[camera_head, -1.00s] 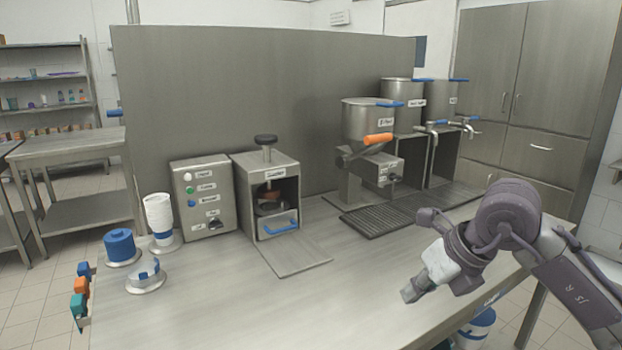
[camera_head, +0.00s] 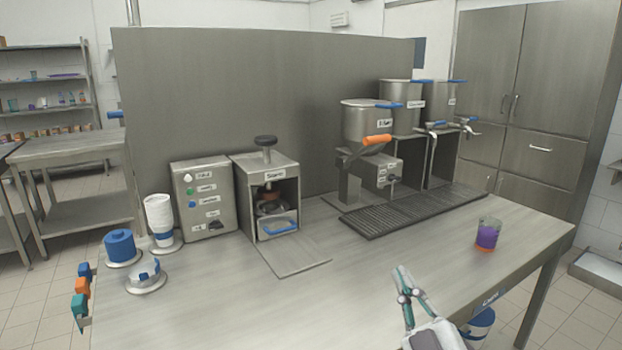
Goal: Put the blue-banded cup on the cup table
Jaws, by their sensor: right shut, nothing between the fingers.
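A stack of white cups (camera_head: 159,212) stands on a round base at the left of the steel counter (camera_head: 230,310), with a blue band low on it. A clear cup (camera_head: 488,234) with purple contents and an orange-red bottom stands upright near the counter's right end; I see no blue band on it. My right gripper (camera_head: 402,275) is shut and empty at the lower middle, left of the clear cup and well apart from it. My left gripper is not in view. I cannot tell which surface is the cup table.
A sealing machine (camera_head: 267,180) and a control box (camera_head: 203,200) stand at the back left. Steel dispensers (camera_head: 368,122) stand behind a black drip grate (camera_head: 415,212). A blue lidded container (camera_head: 120,246) is at the left. The counter's front middle is clear.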

